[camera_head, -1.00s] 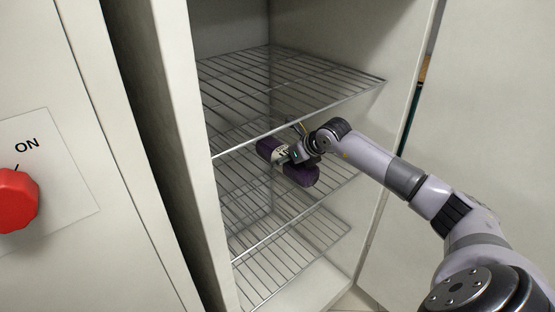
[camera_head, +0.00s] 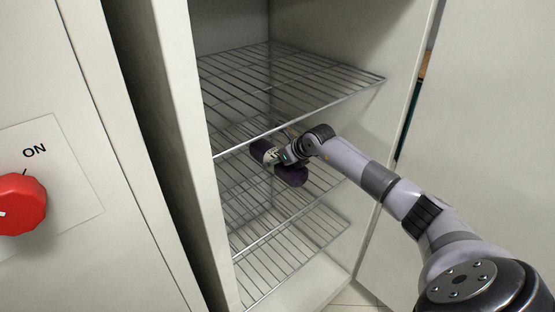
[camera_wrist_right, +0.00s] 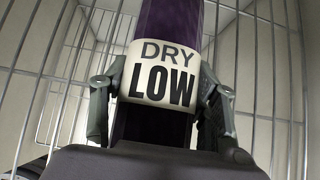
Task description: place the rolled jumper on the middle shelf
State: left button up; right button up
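The rolled jumper (camera_head: 292,176) is dark purple with a white band around its middle. In the right wrist view the jumper (camera_wrist_right: 168,20) stretches away between the fingers, and its band reads "DRY LOW". My right gripper (camera_head: 272,156) is shut around the band, one finger on each side. It holds the jumper inside the open cabinet, below the top shelf and over the wire middle shelf (camera_head: 240,205). I cannot tell whether the jumper touches the middle shelf. The gripper and wrist hide part of the jumper. My left gripper is not in view.
The wire top shelf (camera_head: 285,80) is empty and lies close above my wrist. A lower wire shelf (camera_head: 300,250) is empty. The cabinet's left wall edge (camera_head: 200,130) stands near the jumper. A panel with a red knob (camera_head: 20,205) is at far left.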

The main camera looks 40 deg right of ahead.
jog(key=o, duration=0.4)
jog(key=shift+r, duration=0.15)
jog(key=b+v, duration=0.1)
jog(key=v, duration=0.9)
jog(key=shift+s+d+r+b, duration=0.1)
jog(key=shift+s+r+b, duration=0.1)
jog(key=shift+s+b, duration=0.15)
jog(key=shift+s+r, duration=0.35)
jog(key=shift+r, duration=0.2)
